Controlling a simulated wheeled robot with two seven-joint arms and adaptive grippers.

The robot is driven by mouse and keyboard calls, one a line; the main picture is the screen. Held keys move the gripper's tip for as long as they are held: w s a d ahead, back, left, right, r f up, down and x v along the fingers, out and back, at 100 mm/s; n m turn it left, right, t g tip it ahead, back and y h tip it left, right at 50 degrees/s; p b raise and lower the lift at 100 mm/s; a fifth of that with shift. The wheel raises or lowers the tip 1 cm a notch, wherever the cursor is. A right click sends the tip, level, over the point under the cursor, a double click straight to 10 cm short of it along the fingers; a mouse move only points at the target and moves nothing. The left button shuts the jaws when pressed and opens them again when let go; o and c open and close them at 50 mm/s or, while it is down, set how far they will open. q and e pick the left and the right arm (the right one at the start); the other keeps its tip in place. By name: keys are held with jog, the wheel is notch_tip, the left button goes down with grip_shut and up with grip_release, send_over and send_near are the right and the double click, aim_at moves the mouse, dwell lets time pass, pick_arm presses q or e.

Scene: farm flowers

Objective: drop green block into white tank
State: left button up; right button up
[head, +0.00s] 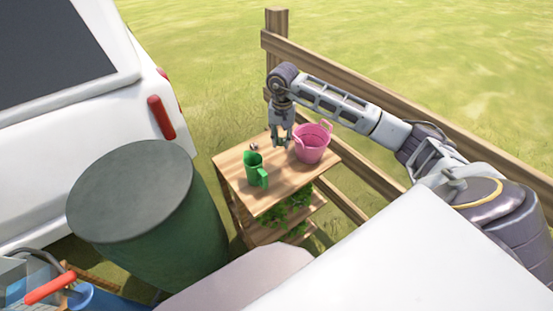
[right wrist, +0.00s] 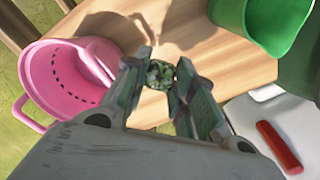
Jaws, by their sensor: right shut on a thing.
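My right gripper (head: 281,142) hangs over the wooden table (head: 280,187), between the pink bucket and the green pitcher. In the right wrist view its fingers (right wrist: 160,80) are closed on a small mottled green piece, which I take as the green block (right wrist: 159,74). The fingers cover its sides, so its full shape is hidden. In the head view the block cannot be made out. I cannot identify a white tank in either view. My left gripper is not in view.
A pink bucket (head: 312,143) and a green pitcher (head: 257,171) stand on the table. A wooden fence (head: 350,95) runs behind. A dark-topped green barrel (head: 130,190) and a white vehicle (head: 75,110) are at left.

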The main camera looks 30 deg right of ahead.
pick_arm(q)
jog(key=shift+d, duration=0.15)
pick_arm(e)
jog(key=shift+f, duration=0.15)
jog(key=shift+f, duration=0.25)
send_over(281, 163)
notch_tip(281, 163, down, 4)
jog(key=shift+f, duration=0.65)
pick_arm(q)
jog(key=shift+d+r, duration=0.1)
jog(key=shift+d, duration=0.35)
pick_arm(e)
jog(key=shift+f, duration=0.1)
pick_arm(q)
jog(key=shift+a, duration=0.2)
pick_arm(e)
jog(key=shift+f, duration=0.1)
jog(key=shift+f+p, duration=0.3)
jog(key=shift+f, duration=1.45)
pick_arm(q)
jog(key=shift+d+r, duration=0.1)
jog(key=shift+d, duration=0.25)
